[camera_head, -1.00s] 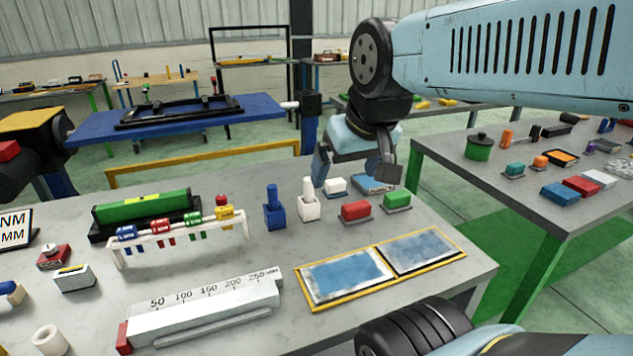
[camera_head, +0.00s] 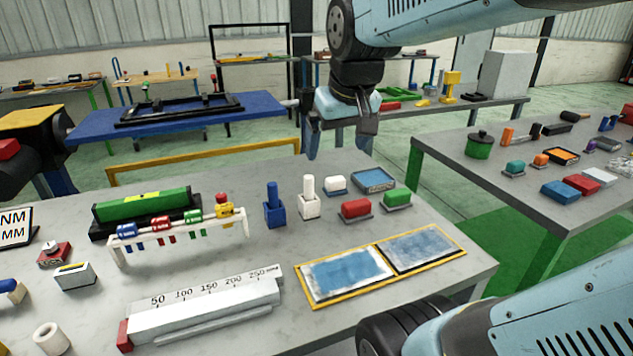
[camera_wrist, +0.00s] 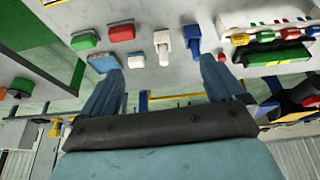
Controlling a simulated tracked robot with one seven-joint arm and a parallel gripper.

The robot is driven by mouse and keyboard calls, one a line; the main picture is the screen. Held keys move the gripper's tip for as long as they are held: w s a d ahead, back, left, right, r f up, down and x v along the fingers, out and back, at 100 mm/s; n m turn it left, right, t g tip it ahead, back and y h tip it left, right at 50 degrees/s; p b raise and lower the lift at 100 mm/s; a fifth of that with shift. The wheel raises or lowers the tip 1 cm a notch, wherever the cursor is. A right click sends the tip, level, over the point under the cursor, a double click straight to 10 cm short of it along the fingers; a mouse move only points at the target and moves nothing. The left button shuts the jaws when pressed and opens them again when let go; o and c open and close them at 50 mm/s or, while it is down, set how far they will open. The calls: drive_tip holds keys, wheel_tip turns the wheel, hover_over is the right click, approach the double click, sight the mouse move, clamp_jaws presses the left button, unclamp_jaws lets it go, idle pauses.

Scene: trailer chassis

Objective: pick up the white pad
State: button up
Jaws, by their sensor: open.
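The white pad (camera_head: 335,184) is a small rounded block on a dark base, standing on the near grey table behind the red pad (camera_head: 356,209). It also shows in the wrist view (camera_wrist: 136,61), between the fingertips but nearer the left one. My gripper (camera_head: 338,138) is open and empty, pointing down, above and beyond the white pad in the head view. It appears apart from the pad. In the wrist view my gripper (camera_wrist: 160,68) has its two fingers spread wide.
A blue-grey tray (camera_head: 374,180) and a green pad (camera_head: 397,197) are right of the white pad. A white upright peg block (camera_head: 309,199) and a blue one (camera_head: 274,207) stand left. A yellow-edged panel (camera_head: 385,264) lies in front. Another table (camera_head: 560,212) is at right.

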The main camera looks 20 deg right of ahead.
drive_tip(key=w+d+f+g, duration=0.1)
drive_tip(key=w+d, duration=0.2)
drive_tip(key=w, duration=0.5)
drive_tip(key=w+d+f+g, duration=0.1)
drive_tip(key=w+d+f, duration=0.1)
drive_tip(key=w, duration=0.5)
drive_tip(key=g, duration=0.3)
hover_over(336, 178)
wheel_tip(336, 178, down, 10)
wheel_tip(336, 178, down, 8)
drive_tip(key=shift+f, duration=0.2)
drive_tip(key=shift+s+a+f, duration=0.1)
drive_tip(key=shift+f, duration=2.5)
drive_tip(key=c, duration=1.2)
drive_tip(key=shift+c, duration=0.3)
drive_tip(key=shift+r, duration=0.15)
